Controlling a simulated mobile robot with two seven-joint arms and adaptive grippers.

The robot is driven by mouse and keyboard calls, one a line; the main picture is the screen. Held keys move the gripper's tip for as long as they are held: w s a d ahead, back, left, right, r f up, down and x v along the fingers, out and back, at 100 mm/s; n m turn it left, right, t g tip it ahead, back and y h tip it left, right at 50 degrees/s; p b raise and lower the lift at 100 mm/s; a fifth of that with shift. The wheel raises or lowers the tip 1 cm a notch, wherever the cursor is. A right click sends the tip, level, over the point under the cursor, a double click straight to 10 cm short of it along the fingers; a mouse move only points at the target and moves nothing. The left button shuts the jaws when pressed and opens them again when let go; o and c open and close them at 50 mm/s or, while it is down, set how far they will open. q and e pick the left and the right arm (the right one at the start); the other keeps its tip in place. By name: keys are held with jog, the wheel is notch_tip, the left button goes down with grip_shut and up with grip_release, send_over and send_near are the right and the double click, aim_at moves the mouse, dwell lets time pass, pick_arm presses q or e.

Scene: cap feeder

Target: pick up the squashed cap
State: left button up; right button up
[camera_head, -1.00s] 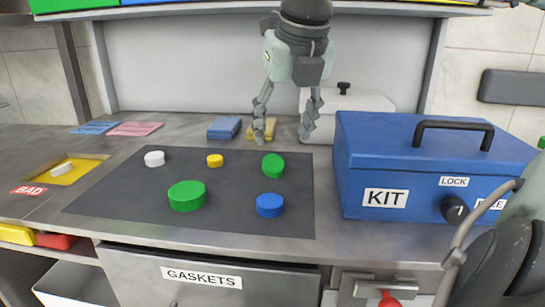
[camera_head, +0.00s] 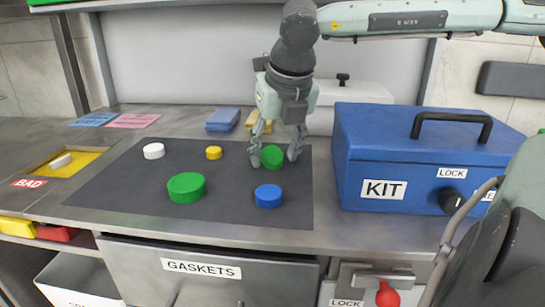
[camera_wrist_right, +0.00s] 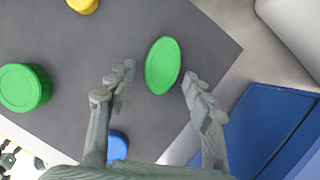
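The squashed cap is the oval green cap (camera_head: 272,158) at the back right of the dark mat (camera_head: 130,195). It looks narrower than the round green cap (camera_head: 187,187). My right gripper (camera_head: 275,161) is open and points down, its fingers to the left and right of the squashed cap in the head view. In the wrist view the squashed cap (camera_wrist_right: 162,66) lies flat just beyond the open fingertips (camera_wrist_right: 158,80), between their lines. I see no contact.
A blue cap (camera_head: 268,196), a yellow cap (camera_head: 214,153) and a white cap (camera_head: 153,151) lie on the mat. A blue KIT box (camera_head: 385,160) stands close on the right. A yellow BAD recess (camera_head: 80,165) at left holds a white piece.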

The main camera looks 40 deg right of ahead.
jog(key=c, duration=0.5)
jog(key=shift+c, duration=0.3)
